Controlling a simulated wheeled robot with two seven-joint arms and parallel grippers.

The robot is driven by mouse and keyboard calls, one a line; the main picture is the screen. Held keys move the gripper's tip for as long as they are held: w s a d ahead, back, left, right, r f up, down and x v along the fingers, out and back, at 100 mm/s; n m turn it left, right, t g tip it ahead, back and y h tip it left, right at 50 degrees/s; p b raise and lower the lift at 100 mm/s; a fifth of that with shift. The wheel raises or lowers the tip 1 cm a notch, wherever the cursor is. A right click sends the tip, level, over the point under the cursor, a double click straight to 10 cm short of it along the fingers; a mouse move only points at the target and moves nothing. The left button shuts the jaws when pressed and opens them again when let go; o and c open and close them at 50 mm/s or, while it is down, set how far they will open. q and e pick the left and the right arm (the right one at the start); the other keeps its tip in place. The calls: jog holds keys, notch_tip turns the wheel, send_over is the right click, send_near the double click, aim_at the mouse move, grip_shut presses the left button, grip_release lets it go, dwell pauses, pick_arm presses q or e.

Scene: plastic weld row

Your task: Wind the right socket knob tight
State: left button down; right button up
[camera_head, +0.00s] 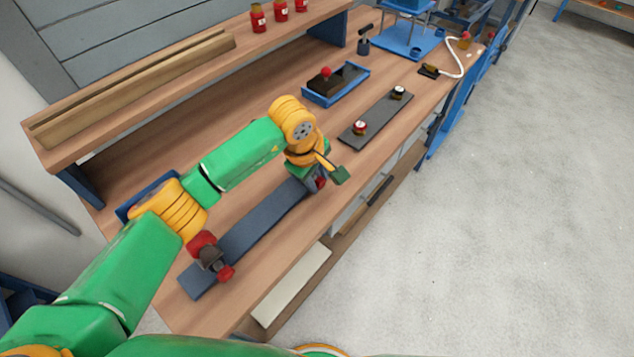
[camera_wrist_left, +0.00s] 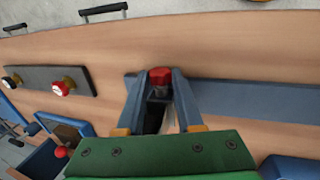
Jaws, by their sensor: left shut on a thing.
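A long blue-grey bar (camera_head: 255,225) lies along the bench. At its near left end is a socket fitting (camera_head: 210,257) with red parts. At its right end is the right socket knob (camera_head: 320,183), red and mostly covered by my left gripper (camera_head: 316,180) in the head view. In the left wrist view the red knob (camera_wrist_left: 160,75) sits upright between the two fingertips of my left gripper (camera_wrist_left: 158,88), which is shut on it. The bar (camera_wrist_left: 240,98) runs off to the right there. My right gripper is not in view.
A dark plate (camera_head: 378,117) with a red-topped knob (camera_head: 360,127) and a black-and-white knob (camera_head: 398,92) lies farther along. A blue tray (camera_head: 338,92) holds a dark block with a red ball. Red jars (camera_head: 258,17) stand on a shelf. The bench front edge is close.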

pick_arm(q)
jog(key=shift+w+d+g+y+b, duration=0.2)
jog(key=shift+g+y+b, duration=0.4)
jog(key=shift+g+b, duration=0.45)
jog(key=c, duration=0.8)
grip_release()
jog(key=shift+c, duration=0.2)
jog(key=shift+r, duration=0.1)
